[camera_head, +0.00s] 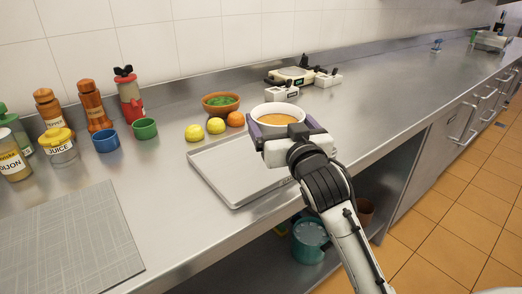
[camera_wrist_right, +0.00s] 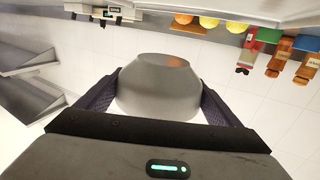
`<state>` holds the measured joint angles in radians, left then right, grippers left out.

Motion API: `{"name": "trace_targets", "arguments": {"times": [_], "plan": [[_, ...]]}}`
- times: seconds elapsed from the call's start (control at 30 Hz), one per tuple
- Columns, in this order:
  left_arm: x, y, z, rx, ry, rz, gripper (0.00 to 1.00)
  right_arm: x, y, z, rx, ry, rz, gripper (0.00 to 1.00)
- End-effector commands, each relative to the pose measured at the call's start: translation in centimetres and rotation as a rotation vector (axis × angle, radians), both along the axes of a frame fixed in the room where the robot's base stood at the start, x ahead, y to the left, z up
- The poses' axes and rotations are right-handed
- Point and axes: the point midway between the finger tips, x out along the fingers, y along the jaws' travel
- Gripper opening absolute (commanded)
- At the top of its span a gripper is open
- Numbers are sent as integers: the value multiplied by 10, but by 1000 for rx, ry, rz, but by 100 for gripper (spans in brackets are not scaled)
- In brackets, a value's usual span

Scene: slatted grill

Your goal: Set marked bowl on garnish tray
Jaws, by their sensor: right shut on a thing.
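A white bowl with orange-brown contents (camera_head: 277,117) is upright between the fingers of my right gripper (camera_head: 285,128). The right gripper is shut on it, with a dark finger on each side. In the right wrist view the bowl's grey outer side (camera_wrist_right: 160,85) fills the gap between the fingers. A light grey rectangular garnish tray (camera_head: 228,172) lies on the steel counter. In the head view the bowl and gripper overlap the tray's far right part, and the bowl looks raised. No mark on the bowl can be made out. My left gripper is not in view.
Two yellow fruits (camera_head: 216,126) and an orange one (camera_head: 235,119) lie behind the tray, near a brown bowl with greens (camera_head: 221,102). Cups, bottles and jars stand left; a grey board (camera_head: 70,240) lies front left. Small devices (camera_head: 291,75) stand behind.

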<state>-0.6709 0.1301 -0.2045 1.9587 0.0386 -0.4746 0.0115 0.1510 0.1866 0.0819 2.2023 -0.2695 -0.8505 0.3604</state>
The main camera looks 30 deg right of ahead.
Motion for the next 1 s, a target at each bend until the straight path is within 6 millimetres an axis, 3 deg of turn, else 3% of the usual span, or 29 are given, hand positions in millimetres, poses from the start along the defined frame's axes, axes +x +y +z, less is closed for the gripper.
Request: {"name": "trace_targets", "arguments": {"times": [0.03,0.2,0.43,0.63,1.0], "plan": [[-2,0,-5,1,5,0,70,-1,0,-14,-1,3,0,53],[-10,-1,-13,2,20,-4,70,-1,0,-42,0,2,0,53],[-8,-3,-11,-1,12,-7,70,-1,0,-58,-1,-1,0,53],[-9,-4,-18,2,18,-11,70,-1,0,-86,0,1,0,53],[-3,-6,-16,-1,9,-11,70,-1,0,-90,0,-3,0,53]]}}
